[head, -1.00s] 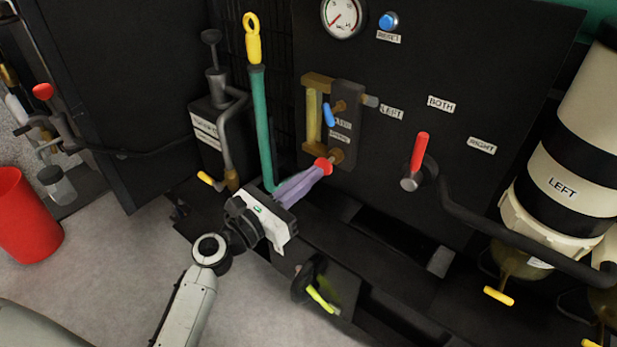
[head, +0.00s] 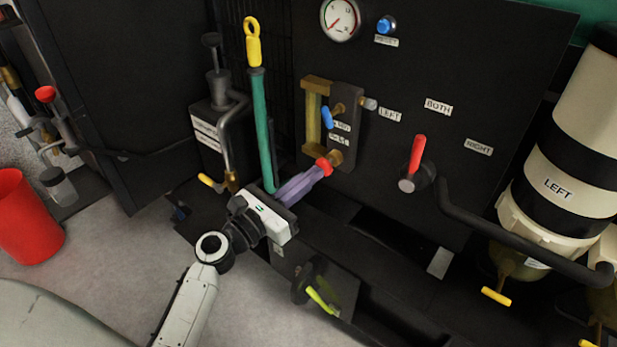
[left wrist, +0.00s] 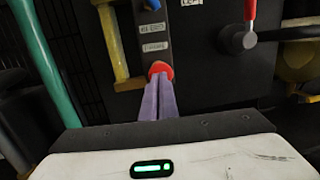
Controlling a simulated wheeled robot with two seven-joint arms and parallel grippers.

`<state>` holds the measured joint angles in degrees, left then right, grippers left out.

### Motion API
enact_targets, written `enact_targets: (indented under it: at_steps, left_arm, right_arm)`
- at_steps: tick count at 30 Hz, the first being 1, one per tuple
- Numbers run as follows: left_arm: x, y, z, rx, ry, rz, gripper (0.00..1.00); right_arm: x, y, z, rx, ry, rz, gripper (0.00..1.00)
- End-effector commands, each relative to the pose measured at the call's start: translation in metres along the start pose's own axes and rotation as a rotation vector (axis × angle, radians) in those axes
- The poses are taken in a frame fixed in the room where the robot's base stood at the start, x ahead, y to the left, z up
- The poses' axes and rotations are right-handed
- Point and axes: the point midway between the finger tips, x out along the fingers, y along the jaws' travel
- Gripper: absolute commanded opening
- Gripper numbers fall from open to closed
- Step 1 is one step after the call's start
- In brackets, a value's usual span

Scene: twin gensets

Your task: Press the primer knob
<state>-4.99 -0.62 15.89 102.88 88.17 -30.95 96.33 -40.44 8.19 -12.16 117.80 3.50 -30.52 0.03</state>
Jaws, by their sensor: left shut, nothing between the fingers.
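The red knob (head: 325,165) sits on a brass fitting at the lower part of a small dark plate on the black panel. I take it to be the primer knob, though the small labels above it are not readable. My left gripper (head: 318,172) has its purple fingers shut together, with nothing between them. The fingertips are at the front of the red knob and appear to touch it. In the left wrist view the knob (left wrist: 161,69) shows just beyond the shut fingertips (left wrist: 160,82), which hide its lower part. My right gripper is not in view.
A blue lever (head: 327,117) and brass-framed sight tube (head: 313,115) are just above the knob. A green rod with a yellow ring (head: 253,48) stands close left. A red selector handle (head: 417,155) is to the right. Grey floor is open at lower left.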

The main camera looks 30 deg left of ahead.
Motion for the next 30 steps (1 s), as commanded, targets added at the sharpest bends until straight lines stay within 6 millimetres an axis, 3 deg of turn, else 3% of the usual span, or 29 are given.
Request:
enact_targets:
  at_steps: [9, 15, 21, 30]
  left_arm:
    - [-0.067, -0.003, -0.004, -0.001, 0.008, -0.01, 0.0]
    - [-0.099, -0.002, -0.004, -0.002, 0.007, -0.01, 0.0]
    - [-0.111, -0.002, -0.003, 0.0, 0.005, -0.01, 0.0]
    - [-0.111, -0.002, -0.003, -0.001, 0.005, -0.01, 0.0]
  right_arm:
    - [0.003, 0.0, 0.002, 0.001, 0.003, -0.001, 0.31]
    - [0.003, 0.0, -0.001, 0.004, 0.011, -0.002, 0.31]
    - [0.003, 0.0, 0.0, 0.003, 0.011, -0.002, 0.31]
    - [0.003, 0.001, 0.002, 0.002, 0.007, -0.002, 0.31]
